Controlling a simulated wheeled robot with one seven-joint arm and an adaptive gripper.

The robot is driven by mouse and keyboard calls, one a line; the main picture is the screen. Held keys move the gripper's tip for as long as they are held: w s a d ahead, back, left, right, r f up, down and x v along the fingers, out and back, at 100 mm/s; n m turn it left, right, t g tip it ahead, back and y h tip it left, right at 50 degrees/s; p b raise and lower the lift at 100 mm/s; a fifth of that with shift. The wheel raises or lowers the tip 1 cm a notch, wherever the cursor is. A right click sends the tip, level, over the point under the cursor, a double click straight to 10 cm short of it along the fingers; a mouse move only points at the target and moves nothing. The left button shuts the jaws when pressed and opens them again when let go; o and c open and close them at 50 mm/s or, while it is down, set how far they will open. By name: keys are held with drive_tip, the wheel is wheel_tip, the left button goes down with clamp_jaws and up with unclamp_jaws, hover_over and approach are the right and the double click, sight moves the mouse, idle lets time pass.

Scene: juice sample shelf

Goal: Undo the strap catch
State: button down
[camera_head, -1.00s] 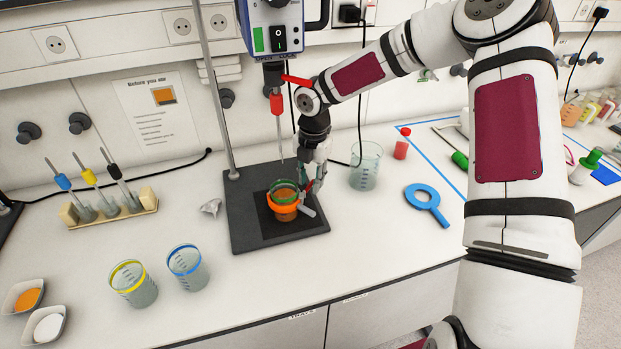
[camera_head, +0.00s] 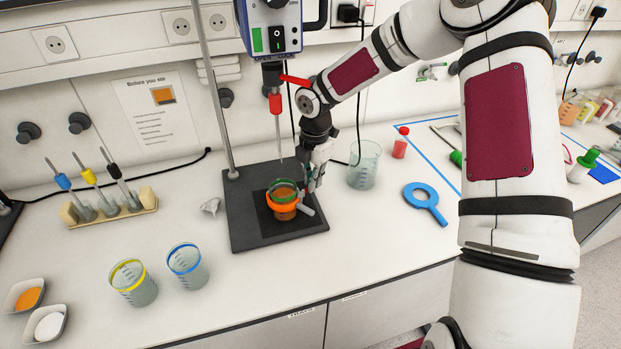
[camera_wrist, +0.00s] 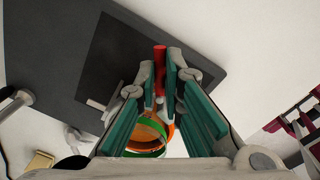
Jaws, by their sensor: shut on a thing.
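A beaker with a green rim (camera_head: 284,186) and brown contents stands on the dark stand base, with an orange strap (camera_head: 281,207) around it. Both show in the wrist view, the green rim (camera_wrist: 146,153) low between my fingers. A grey tab (camera_head: 306,210) sticks out at the strap's right side. My gripper (camera_head: 313,185) reaches down at the beaker's right side. In the wrist view its green-padded fingers are closed in on a slim red lever (camera_wrist: 159,66), which looks like the strap catch. The fingers hide where the lever joins the strap.
A stirrer (camera_head: 273,38) with a thin shaft hangs above the beaker, beside a stand rod (camera_head: 216,95). An empty beaker (camera_head: 365,166) stands close right of my gripper. Two banded beakers (camera_head: 186,266) stand front left. The front bench between is clear.

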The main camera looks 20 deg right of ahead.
drive_tip(key=c, duration=1.7)
unclamp_jaws()
drive_tip(key=shift+r, duration=0.1)
wheel_tip(320, 180, up, 7)
drive_tip(key=shift+s+d+r, duration=0.1)
drive_tip(key=shift+s+r, duration=0.05)
drive_tip(key=shift+r, duration=0.05)
drive_tip(key=shift+s, duration=0.1)
